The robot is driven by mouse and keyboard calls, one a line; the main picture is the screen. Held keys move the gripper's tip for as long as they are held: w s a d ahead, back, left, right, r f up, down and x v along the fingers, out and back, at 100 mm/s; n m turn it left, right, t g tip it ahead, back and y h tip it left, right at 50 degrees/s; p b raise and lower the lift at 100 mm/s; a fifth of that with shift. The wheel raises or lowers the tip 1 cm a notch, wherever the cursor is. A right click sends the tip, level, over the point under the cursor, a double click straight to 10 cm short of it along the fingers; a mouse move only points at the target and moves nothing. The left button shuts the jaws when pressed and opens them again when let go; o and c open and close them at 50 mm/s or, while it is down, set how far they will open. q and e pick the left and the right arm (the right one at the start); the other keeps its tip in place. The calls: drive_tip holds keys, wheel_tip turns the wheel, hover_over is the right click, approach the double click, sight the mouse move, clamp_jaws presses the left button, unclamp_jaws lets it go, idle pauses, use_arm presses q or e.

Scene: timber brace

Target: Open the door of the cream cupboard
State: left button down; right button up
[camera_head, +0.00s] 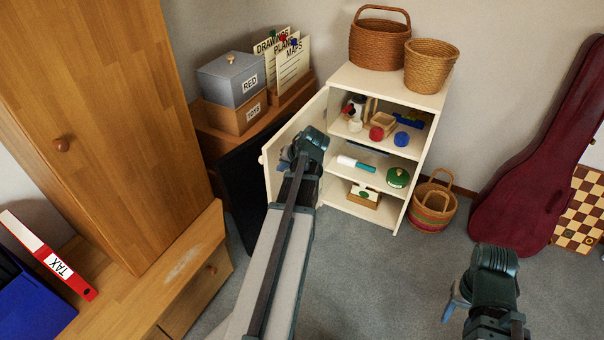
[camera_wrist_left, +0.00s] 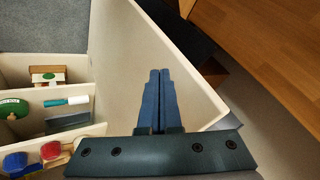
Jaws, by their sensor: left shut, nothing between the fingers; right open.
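The cream cupboard (camera_head: 428,103) stands against the back wall with its shelves exposed. Its door (camera_head: 290,133) is swung wide open to the left, with a small knob (camera_head: 261,160) near its free edge. My left gripper (camera_head: 290,160) is at the door, on its inner side. In the left wrist view its two blue fingers (camera_wrist_left: 159,72) are together and empty, in front of the door's inner face (camera_wrist_left: 125,65); whether they touch it I cannot tell. My right gripper (camera_head: 452,302) is low at the right, open and away from the cupboard.
Baskets (camera_head: 379,40) stand on top. A striped basket (camera_head: 432,206) and guitar case (camera_head: 530,170) stand right. A wooden wardrobe (camera_head: 110,120) is left. Carpet (camera_head: 380,270) in front is clear.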

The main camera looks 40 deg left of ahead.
sight(270, 165)
use_arm(q)
drive_tip(key=shift+s+a, duration=0.2)
drive_tip(key=shift+a, duration=0.45)
drive_tip(key=shift+s+a, duration=0.25)
drive_tip(key=shift+a, duration=0.35)
drive_tip(key=shift+s+a, duration=0.2)
drive_tip(key=shift+a, duration=0.45)
